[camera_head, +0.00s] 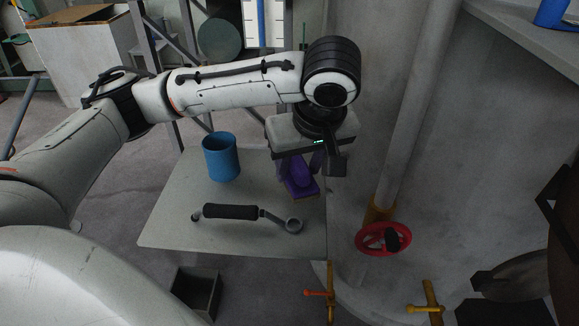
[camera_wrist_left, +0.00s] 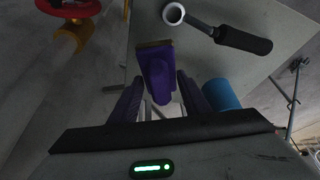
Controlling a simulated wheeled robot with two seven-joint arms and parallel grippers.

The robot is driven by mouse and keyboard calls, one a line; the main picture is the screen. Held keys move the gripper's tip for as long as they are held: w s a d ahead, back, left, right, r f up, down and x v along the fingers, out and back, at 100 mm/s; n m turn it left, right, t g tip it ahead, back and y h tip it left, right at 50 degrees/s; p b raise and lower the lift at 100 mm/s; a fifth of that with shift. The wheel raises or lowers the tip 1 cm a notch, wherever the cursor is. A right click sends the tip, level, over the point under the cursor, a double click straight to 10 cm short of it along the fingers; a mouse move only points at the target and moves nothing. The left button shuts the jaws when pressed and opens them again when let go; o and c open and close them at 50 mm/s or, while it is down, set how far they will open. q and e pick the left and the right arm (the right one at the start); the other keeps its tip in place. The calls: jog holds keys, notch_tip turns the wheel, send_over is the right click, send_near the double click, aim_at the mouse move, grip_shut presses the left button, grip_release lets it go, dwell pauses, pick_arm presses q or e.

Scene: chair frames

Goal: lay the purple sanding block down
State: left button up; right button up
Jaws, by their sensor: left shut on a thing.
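The purple sanding block (camera_head: 300,177) is at the right side of the light grey table (camera_head: 180,215), with a thin tan layer at its far end. In the left wrist view the block (camera_wrist_left: 157,74) sits between the two fingers of my left gripper (camera_wrist_left: 160,98). My left gripper (camera_head: 301,165) is shut on it, pointing down over the table's right part. The gripper body hides the block's upper part in the head view. I cannot tell whether the block touches the table.
A blue cup (camera_head: 221,157) stands at the table's back. A dark-handled tool with a ring end (camera_head: 232,212) lies across the front. A red valve wheel (camera_head: 384,239) and a pipe (camera_head: 417,100) are right of the table.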

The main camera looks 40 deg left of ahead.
pick_arm(q)
jog(key=w+a, duration=0.2)
jog(key=a, duration=0.1)
jog(key=w+a, duration=0.1)
jog(key=shift+w+a, duration=0.25)
jog(key=shift+a, duration=0.15)
notch_tip(320, 180, down, 3)
jog(key=shift+a+f+b, duration=0.1)
jog(key=shift+f+b, duration=0.1)
jog(key=shift+b, duration=0.2)
jog(key=shift+c, duration=0.4)
jog(key=o, duration=1)
jog(key=p+v, duration=0.3)
jog(key=v, duration=0.8)
jog(key=shift+w, duration=0.15)
jog(key=shift+r+p, duration=0.3)
jog(key=shift+r, duration=0.15)
